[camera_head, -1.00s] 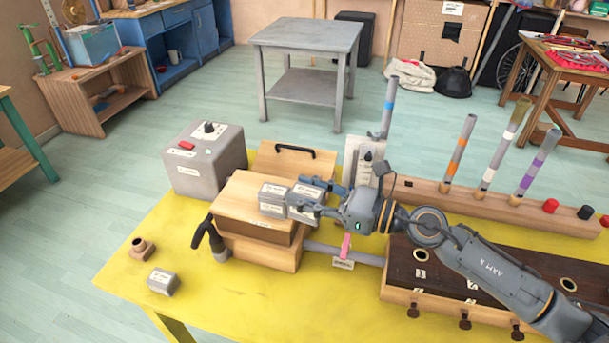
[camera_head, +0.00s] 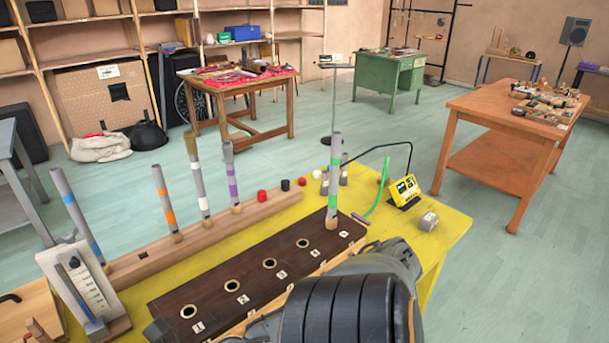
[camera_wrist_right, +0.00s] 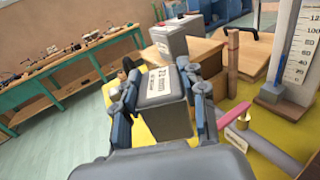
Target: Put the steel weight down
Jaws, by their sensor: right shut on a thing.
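In the right wrist view, a grey block-shaped steel weight (camera_wrist_right: 163,115) with white labels sits between the two fingers of my right gripper (camera_wrist_right: 163,100). The gripper is shut on it. Yellow tabletop (camera_wrist_right: 122,98) shows beside the weight, and wooden boxes (camera_wrist_right: 203,54) stand beyond it. I cannot tell whether the weight touches anything beneath it. The head view does not show this gripper or the held weight; a dark arm part of mine fills its bottom middle. My left gripper is in neither view.
In the head view, a dark board with holes (camera_head: 258,272) and a wooden rail with upright tubes (camera_head: 205,232) occupy the yellow table. A yellow device (camera_head: 404,190) and a grey labelled piece (camera_head: 428,221) lie at its right end. A slider gauge (camera_wrist_right: 293,55) stands right in the wrist view.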

